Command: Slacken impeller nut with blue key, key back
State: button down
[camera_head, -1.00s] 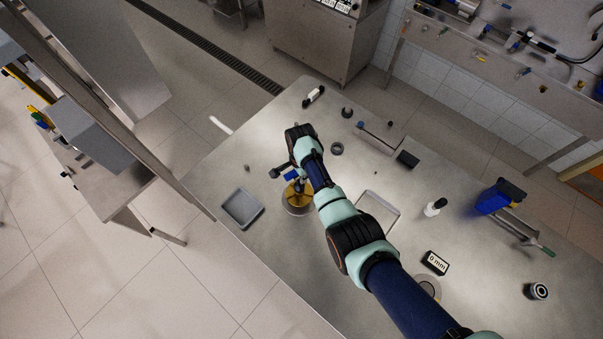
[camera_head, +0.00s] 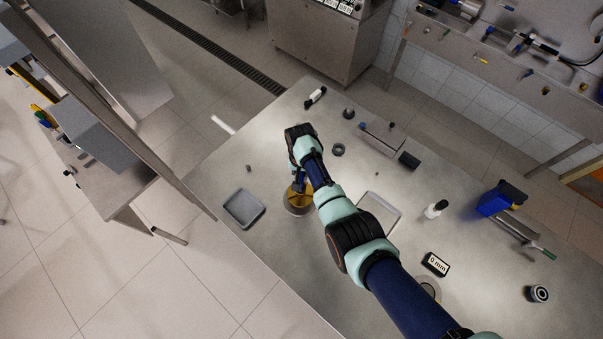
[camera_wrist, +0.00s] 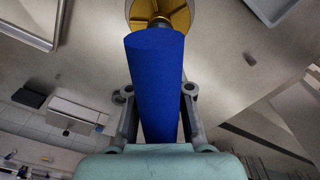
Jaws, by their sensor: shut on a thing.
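The blue key shows in the wrist view as a thick blue handle (camera_wrist: 155,80) between the two grey fingers of my gripper (camera_wrist: 157,92), which is shut on it. Beyond the handle's far end is the brass-coloured impeller (camera_wrist: 172,14), partly covered by the handle. In the head view the impeller (camera_head: 297,199) sits in a round bowl on the bench, under my wrist. My gripper (camera_head: 299,182) is over it, mostly covered by my arm. The nut and the key's working end are hidden, so I cannot tell whether they are engaged.
A grey tray (camera_head: 230,215) lies left of the bowl and a pale tray (camera_head: 397,213) right of it. A dark ring (camera_head: 338,150), a small bottle (camera_head: 435,210), a "0 mm" display (camera_head: 435,263) and a blue holder (camera_head: 500,197) stand on the bench. Bare bench lies between them.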

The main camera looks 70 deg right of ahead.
jog(key=n, duration=0.3)
jog(key=shift+a+n, duration=0.1)
jog(key=shift+n, duration=0.2)
jog(key=shift+w+r, duration=0.1)
jog(key=shift+r, duration=0.3)
jog(key=m, duration=0.6)
jog(key=shift+s, duration=0.2)
jog(key=m, duration=0.4)
jog(key=shift+s+m, duration=0.1)
jog(key=shift+m, duration=0.2)
